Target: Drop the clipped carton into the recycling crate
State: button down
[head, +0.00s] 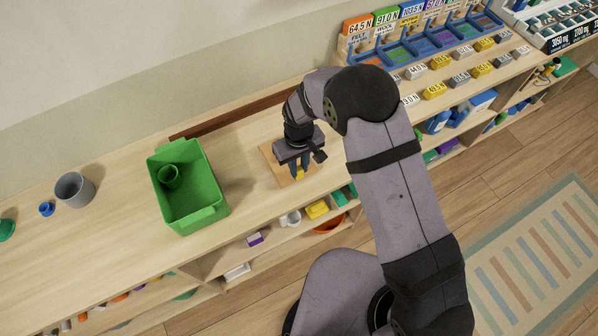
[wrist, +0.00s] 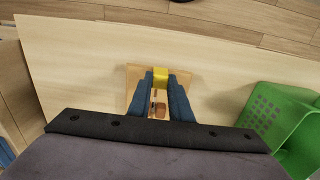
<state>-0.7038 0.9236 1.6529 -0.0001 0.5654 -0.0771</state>
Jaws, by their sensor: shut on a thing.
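My gripper (head: 299,169) points down over a small wooden board (head: 274,162) on the counter. Its blue fingers are shut on a small yellow carton (head: 300,174), mostly hidden by the fingers in the head view. In the wrist view the yellow carton (wrist: 160,77) sits between the fingertips, over or on the board (wrist: 131,78); I cannot tell if it touches. A small brown piece (wrist: 160,112) also shows between the fingers. The green recycling crate (head: 208,217) stands to the left of the gripper in the head view, and at the right edge in the wrist view (wrist: 291,105).
A grey cup (head: 74,189) and a small blue cup (head: 46,209) stand further left. A rack of labelled bins (head: 420,42) and several labelled blocks lie to the right. The counter between board and crate is clear.

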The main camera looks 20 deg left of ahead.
aim_at(298, 169)
notch_tip(298, 169, up, 15)
jog(key=p, duration=1)
dwell(1.3)
jog(key=s+a+b, duration=0.1)
jog(key=s+a, duration=0.8)
jog(key=a, duration=0.3)
jog(key=s+a+b, duration=0.1)
jog(key=s+a, duration=0.9)
jog(key=a, duration=0.2)
jog(key=shift+s+b, duration=0.25)
jog(key=shift+b, duration=0.05)
dwell(2.2)
